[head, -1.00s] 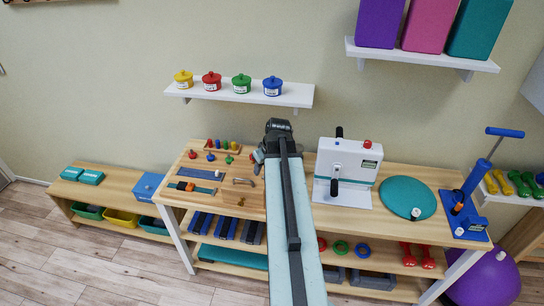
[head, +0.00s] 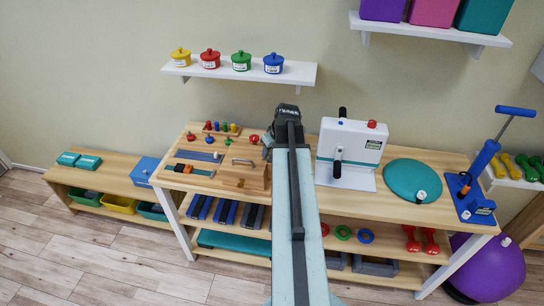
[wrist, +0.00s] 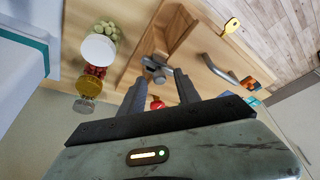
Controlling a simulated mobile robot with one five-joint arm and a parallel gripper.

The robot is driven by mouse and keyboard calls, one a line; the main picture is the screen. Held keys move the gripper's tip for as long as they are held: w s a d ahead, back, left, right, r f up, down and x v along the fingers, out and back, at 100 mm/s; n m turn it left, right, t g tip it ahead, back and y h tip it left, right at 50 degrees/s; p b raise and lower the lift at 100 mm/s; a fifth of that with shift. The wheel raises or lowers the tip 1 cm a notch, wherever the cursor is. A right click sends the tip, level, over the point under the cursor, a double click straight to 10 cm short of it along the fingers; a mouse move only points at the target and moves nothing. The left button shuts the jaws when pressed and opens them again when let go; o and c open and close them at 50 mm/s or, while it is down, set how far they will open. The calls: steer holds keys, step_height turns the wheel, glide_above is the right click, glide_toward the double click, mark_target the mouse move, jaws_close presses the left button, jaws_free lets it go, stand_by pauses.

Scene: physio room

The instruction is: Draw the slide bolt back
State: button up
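In the wrist view a grey metal fitting, which looks like the slide bolt (wrist: 155,66), sits on a wooden panel. My gripper (wrist: 161,78) is open, with its two dark fingers reaching toward the bolt, one on either side. Nothing is held between them, and I cannot tell whether a fingertip touches the bolt. In the head view the wooden latch board (head: 250,179) stands on the bench just left of my arm. There the bolt and my gripper are mostly hidden behind the arm.
A silver bar handle (wrist: 221,69) and a yellow key (wrist: 231,25) are near the bolt. A red knob (wrist: 157,103) shows between my fingers. A white upright device (head: 349,145) stands close right of my arm, with a teal disc (head: 412,180) beyond. A shelf with pots (head: 240,70) hangs above.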

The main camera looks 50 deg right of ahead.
steer(key=shift+r, duration=0.1)
steer(key=shift+c, duration=0.3)
jaws_close()
stand_by(1.0)
